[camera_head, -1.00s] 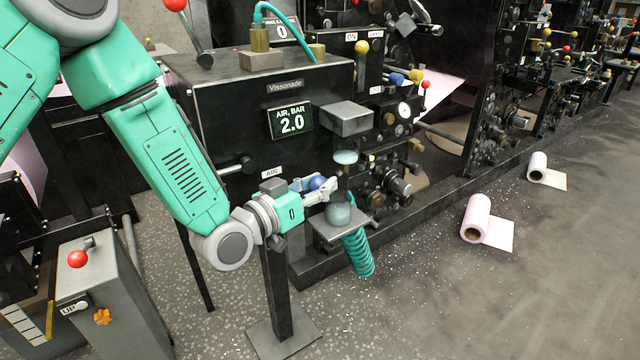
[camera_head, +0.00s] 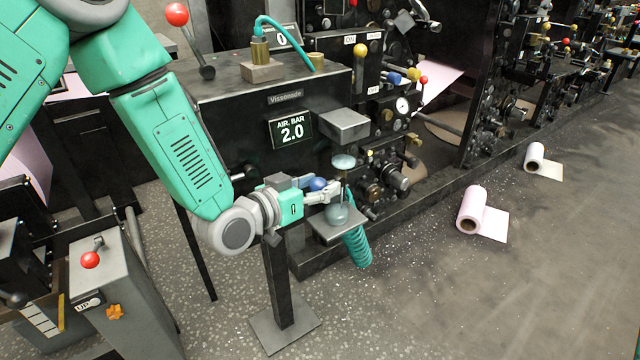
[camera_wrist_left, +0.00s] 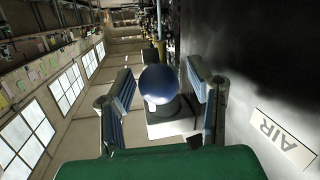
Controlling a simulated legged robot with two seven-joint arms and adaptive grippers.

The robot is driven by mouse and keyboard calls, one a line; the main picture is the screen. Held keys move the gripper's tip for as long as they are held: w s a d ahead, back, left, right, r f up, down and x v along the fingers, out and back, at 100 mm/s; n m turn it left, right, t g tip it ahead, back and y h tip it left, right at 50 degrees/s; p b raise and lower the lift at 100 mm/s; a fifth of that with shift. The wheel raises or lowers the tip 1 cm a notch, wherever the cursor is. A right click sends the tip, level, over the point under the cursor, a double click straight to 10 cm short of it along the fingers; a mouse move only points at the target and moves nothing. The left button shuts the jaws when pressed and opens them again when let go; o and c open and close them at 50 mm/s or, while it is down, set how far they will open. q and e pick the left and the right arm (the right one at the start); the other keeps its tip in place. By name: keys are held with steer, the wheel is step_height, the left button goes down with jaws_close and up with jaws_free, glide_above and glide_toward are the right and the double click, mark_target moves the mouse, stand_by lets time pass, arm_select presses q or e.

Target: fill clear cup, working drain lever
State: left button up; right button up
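The clear cup (camera_head: 337,214) is on a small grey plate (camera_head: 340,235) at the front of the black cabinet, its upper part partly hidden by my gripper. A pale glass dome (camera_head: 343,162) is above it, under a grey box. A blue ball knob (camera_head: 317,184), likely the drain lever's, is by my left gripper (camera_head: 325,190). In the left wrist view the blue ball (camera_wrist_left: 158,83) lies between the two spread fingers of my left gripper (camera_wrist_left: 161,88), with small gaps at its sides. My right gripper is not in view.
The cabinet front with an "AIR, BAR 2.0" display (camera_head: 291,130) stands close behind my left arm. A teal coiled hose (camera_head: 357,246) hangs below the plate. The floor at right is open, with paper rolls (camera_head: 470,212).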

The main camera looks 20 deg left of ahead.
arm_select(q)
steer(key=shift+s, duration=0.1)
steer(key=v, duration=1.2)
steer(key=shift+a+f, duration=0.1)
stand_by(6.6)
